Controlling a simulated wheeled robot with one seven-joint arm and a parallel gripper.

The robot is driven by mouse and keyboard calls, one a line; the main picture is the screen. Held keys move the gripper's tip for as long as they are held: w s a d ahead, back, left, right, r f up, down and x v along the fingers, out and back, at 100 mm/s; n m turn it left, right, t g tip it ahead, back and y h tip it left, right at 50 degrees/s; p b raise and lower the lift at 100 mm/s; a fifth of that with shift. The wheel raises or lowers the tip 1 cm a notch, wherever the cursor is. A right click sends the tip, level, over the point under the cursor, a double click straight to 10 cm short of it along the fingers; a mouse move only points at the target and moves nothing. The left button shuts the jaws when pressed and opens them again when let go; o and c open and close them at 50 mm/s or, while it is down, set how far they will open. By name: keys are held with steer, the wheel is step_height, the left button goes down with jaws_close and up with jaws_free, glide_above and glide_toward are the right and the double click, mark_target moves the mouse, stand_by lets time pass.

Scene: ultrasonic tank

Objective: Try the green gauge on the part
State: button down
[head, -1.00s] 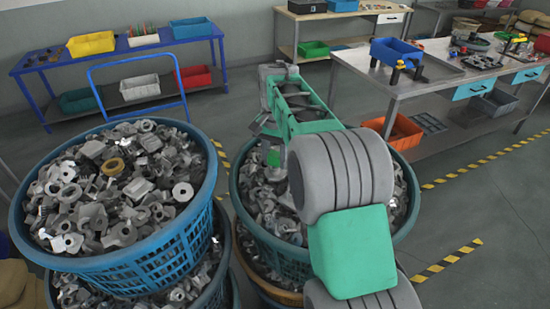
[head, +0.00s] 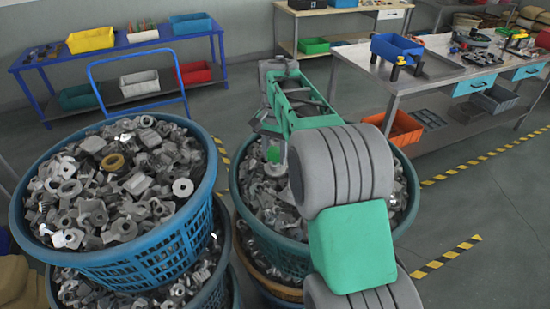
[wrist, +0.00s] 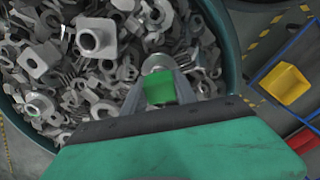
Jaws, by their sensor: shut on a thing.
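My gripper (wrist: 160,90) is shut on the green gauge (wrist: 160,88), a small green block between the fingers in the wrist view. In the head view the green gauge (head: 273,155) shows as a small green patch over the right basket. Just past the fingertips in the wrist view is a round, shiny metal part (wrist: 156,63). I cannot tell whether the gauge touches it. Many loose grey metal parts (wrist: 60,85) lie around it in the basket. My arm hides much of the right basket in the head view.
A blue basket (head: 130,268) heaped with metal parts stands at the left, on another full basket. The right teal basket (head: 240,203) is below my arm. A steel workbench (head: 400,84) is at the right, and a blue table (head: 130,47) is at the back left.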

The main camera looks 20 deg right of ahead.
mark_target(275, 150)
steer(key=shift+s+f, duration=0.1)
steer(key=shift+f, duration=0.05)
steer(key=shift+r+p, duration=1.25)
steer(key=shift+r, duration=0.4)
steer(key=shift+f, duration=0.1)
steer(key=shift+f+b, duration=0.75)
steer(key=shift+f, duration=0.3)
steer(key=shift+f, duration=0.45)
steer(key=shift+r+p, duration=0.95)
steer(key=shift+r, duration=0.65)
step_height(275, 150, up, 4)
steer(key=p, duration=0.3)
steer(key=shift+r, duration=0.1)
